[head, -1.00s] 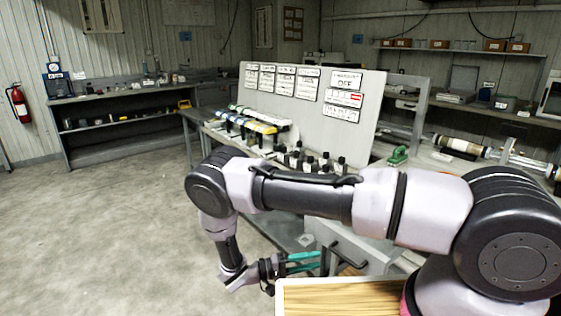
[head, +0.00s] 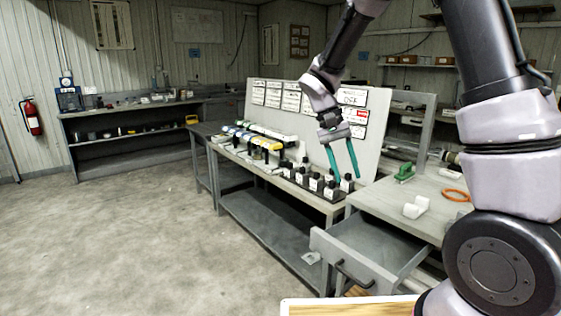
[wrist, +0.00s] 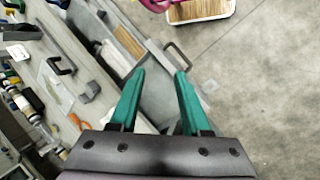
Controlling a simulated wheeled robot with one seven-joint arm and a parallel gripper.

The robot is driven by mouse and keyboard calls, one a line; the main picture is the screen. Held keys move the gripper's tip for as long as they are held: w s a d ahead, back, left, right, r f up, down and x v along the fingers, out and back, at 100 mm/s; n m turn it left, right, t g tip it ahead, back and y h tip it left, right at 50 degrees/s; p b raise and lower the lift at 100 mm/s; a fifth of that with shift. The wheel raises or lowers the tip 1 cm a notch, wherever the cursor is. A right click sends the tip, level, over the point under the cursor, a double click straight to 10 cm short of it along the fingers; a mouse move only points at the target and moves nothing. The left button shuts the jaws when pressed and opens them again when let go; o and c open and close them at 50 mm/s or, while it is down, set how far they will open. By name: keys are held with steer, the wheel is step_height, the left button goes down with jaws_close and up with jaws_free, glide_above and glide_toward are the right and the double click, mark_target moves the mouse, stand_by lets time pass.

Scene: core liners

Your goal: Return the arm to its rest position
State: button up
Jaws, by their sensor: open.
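My arm is raised at the right of the head view, bent over the workbench. My gripper (head: 345,162) hangs from it with its teal fingers pointing down, apart and empty. It appears in front of the white sign board (head: 314,112), above the row of small black-capped bottles (head: 318,182). In the wrist view my gripper (wrist: 158,86) is also open, with nothing between the fingers. Beyond the fingertips lie the grey drawer and the floor.
An open, empty-looking grey drawer (head: 372,250) juts out below the bench (head: 385,205). Open floor (head: 120,235) lies at left.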

steer(key=s+d+r+t+y, duration=0.2)
steer(key=s+r+t, duration=0.1)
steer(key=r, duration=0.3)
steer(key=s+d+r+m+t+y, duration=0.1)
steer(key=s+d+r+t, duration=0.2)
steer(key=s+r, duration=0.2)
steer(key=s+d+r+t+y, duration=0.2)
steer(key=s+d+r+t, duration=0.1)
steer(key=r, duration=0.4)
steer(key=shift+s+r+t+y, duration=0.35)
steer(key=shift+s+t, duration=0.15)
steer(key=shift+s, duration=0.5)
steer(key=shift+d, duration=0.1)
